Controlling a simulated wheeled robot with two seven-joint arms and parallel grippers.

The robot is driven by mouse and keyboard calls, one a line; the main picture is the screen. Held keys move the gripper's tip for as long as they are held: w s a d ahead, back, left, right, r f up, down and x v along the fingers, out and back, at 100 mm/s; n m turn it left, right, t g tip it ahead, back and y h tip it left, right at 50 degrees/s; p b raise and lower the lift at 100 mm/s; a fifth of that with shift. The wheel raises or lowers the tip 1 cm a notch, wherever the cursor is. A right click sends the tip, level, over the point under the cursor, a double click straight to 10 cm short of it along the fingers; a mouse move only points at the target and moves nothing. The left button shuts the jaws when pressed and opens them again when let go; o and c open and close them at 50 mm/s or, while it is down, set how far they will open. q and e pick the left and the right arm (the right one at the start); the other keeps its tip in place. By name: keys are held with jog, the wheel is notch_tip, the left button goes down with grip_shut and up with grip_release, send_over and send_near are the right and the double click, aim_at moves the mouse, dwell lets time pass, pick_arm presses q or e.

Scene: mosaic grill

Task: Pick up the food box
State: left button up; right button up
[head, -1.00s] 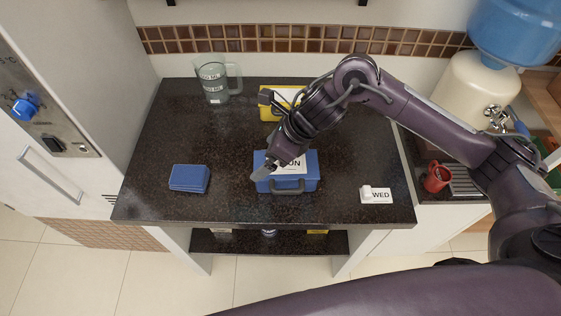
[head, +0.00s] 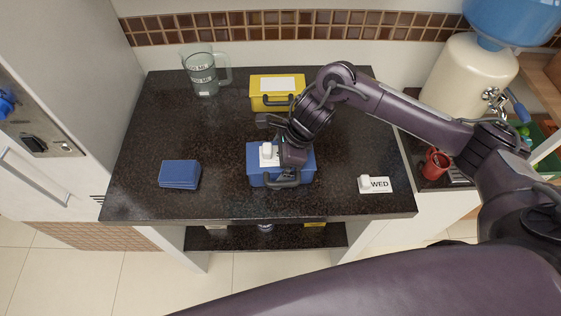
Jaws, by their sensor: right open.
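A blue box (head: 308,169) with a dark front handle (head: 283,184) sits near the front middle of the dark counter. A white label with a small white piece (head: 266,153) shows on its top. A yellow box (head: 262,102) with a blank white label and dark handle stands at the back. My right gripper (head: 291,166) is open, pointing down over the blue box, close to its handle. It hides part of the lid; I cannot tell whether it touches the box. My left gripper is not in view.
A blue stack (head: 180,174) lies at the left on the counter (head: 225,195). A measuring jug (head: 204,79) stands at the back left. A WED card (head: 378,185) with a white piece lies at the front right. A red mug (head: 435,164) is by the sink.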

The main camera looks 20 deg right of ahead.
jog(key=shift+f, duration=0.3)
jog(key=c, duration=0.9)
jog(key=shift+w+r, duration=0.1)
jog(key=shift+c, duration=0.3)
